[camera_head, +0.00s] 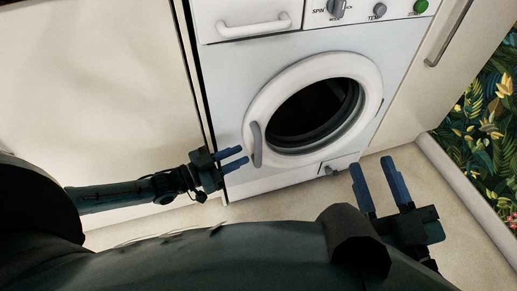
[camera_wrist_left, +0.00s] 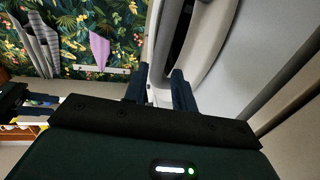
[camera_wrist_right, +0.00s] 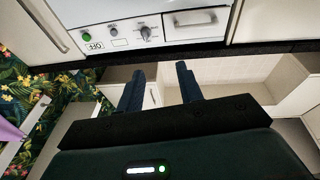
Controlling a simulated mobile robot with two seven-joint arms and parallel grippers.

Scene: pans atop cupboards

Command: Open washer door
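The white washer (camera_head: 228,62) stands ahead in the head view. Its round door (camera_head: 371,75) is closed, with a dark glass middle. A grey curved handle (camera_head: 257,144) sits on the left side of the door ring. My left gripper (camera_head: 240,159) is open and empty, just left of the handle and apart from it in the head view. In the left wrist view its fingers (camera_wrist_left: 160,82) point toward the pale washer front. My right gripper (camera_head: 373,177) is open and empty, low and right of the door; its fingers also show in the right wrist view (camera_wrist_right: 160,80).
White cupboards flank the washer, on the left (camera_head: 90,75) and on the right (camera_head: 425,75), the right one with a bar handle (camera_head: 449,33). The washer's drawer (camera_head: 252,24) and knobs are above the door. Bare floor (camera_head: 290,203) lies in front; leafy wallpaper (camera_head: 485,130) is at right.

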